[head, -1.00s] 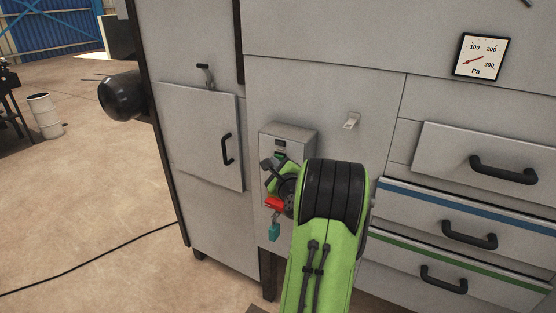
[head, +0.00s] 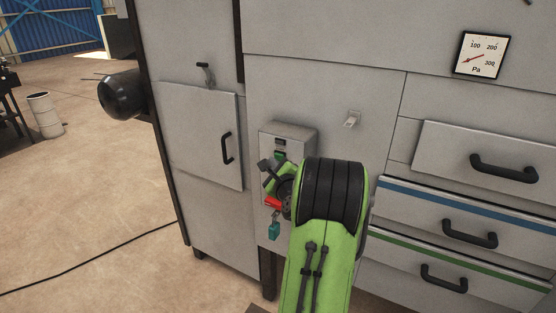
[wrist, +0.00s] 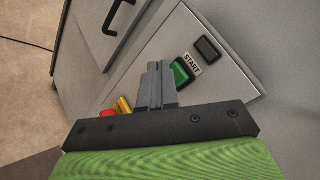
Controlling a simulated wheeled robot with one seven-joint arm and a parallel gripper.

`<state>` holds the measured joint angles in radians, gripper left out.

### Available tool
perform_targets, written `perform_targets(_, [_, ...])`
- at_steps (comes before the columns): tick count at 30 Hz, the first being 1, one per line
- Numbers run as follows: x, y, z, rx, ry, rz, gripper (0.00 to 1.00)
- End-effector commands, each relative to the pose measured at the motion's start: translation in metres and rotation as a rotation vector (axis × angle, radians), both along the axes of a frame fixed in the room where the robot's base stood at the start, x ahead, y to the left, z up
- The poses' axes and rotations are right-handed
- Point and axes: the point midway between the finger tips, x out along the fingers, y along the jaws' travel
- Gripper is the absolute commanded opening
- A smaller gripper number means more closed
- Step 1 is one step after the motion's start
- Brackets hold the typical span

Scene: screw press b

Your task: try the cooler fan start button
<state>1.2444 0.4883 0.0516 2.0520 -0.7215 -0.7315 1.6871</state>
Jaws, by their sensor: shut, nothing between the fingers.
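The control box (head: 291,135) is a grey box on the front of the grey cabinet. In the wrist view its green start button (wrist: 180,73) sits beside a label reading START (wrist: 191,64). My gripper (wrist: 154,66) is shut and empty, with its fingertips just left of the green button in the picture; I cannot tell whether they touch it. In the head view my arm covers much of the box, and a bit of green (head: 280,157) shows near the gripper. A red part (head: 272,202) and a teal padlock-like tag (head: 274,230) show lower on the box.
A dark rectangular piece (wrist: 208,48) sits above the START label. A yellow label (wrist: 123,105) and red part (wrist: 107,113) lie lower left. A cabinet door with a black handle (head: 227,148) is left of the box; drawers (head: 470,234) are right. A pressure gauge (head: 481,56) is upper right.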

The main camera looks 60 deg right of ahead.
Motion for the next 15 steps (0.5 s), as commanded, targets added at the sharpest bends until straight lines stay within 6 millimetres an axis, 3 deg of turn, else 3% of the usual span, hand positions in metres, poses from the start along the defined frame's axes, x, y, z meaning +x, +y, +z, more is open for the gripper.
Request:
perform_targets(9, [0.0,0.003,0.0,0.001,0.0,0.001,0.0])
perform_targets(15, [-0.002,0.021,-0.001,0.001,0.0,0.001,0.0])
